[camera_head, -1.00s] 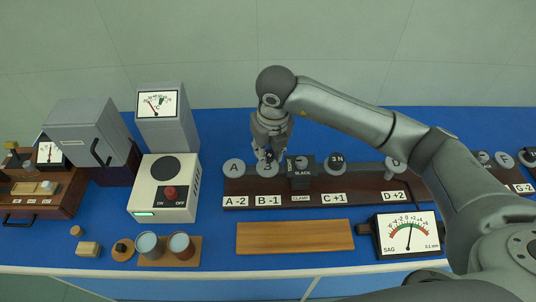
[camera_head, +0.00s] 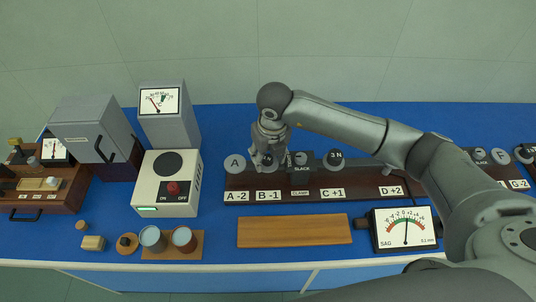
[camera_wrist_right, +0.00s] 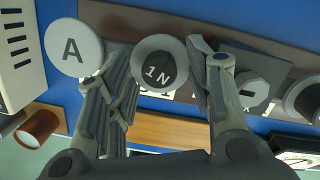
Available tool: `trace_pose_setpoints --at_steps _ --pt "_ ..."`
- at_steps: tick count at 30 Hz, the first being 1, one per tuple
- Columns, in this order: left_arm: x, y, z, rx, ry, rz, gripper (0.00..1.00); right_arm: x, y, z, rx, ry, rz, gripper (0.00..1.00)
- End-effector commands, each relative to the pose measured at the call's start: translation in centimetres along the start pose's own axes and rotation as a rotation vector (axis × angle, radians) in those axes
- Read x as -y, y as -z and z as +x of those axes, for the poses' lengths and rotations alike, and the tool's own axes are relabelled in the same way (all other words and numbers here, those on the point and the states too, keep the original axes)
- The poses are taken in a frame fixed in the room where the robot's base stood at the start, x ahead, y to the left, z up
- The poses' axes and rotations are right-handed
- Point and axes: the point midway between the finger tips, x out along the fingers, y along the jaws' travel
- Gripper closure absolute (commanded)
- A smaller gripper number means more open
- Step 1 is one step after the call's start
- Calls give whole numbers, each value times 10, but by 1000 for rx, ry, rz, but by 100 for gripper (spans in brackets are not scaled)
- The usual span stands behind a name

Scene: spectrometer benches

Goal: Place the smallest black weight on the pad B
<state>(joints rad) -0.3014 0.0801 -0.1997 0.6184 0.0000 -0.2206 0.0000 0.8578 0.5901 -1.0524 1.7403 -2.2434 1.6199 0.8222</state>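The small black weight marked 1N (camera_wrist_right: 160,73) sits on the grey round pad B (camera_wrist_right: 143,49), whose rim shows around it in the right wrist view. My right gripper (camera_head: 266,165) is down at pad B on the dark wooden board. In the wrist view, its fingers (camera_wrist_right: 165,75) stand apart on either side of the weight, with a visible gap on the right. The left finger is close to the weight; contact there is unclear. A larger black weight marked 3N (camera_head: 336,157) sits on the pad above the C +1 label. My left gripper is not in view.
Pad A (camera_head: 235,164) is bare, left of pad B. The SLACK clamp (camera_head: 302,167) stands close on the right. A wooden strip (camera_head: 294,231) and the SAG meter (camera_head: 405,230) lie in front. The ON/OFF box (camera_head: 167,184) stands at left.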

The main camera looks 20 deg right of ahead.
Motion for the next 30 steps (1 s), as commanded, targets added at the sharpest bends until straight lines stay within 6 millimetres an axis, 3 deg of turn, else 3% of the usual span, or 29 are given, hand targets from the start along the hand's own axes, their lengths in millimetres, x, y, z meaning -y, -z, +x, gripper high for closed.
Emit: trace_pose_setpoints --at_steps 11,24,30 --pt "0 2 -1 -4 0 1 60 0 -1 -6 3 -1 0 52" --pt "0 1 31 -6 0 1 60 0 -1 -94 5 0 0 52" --pt "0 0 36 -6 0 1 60 0 -1 -118 2 0 0 52"
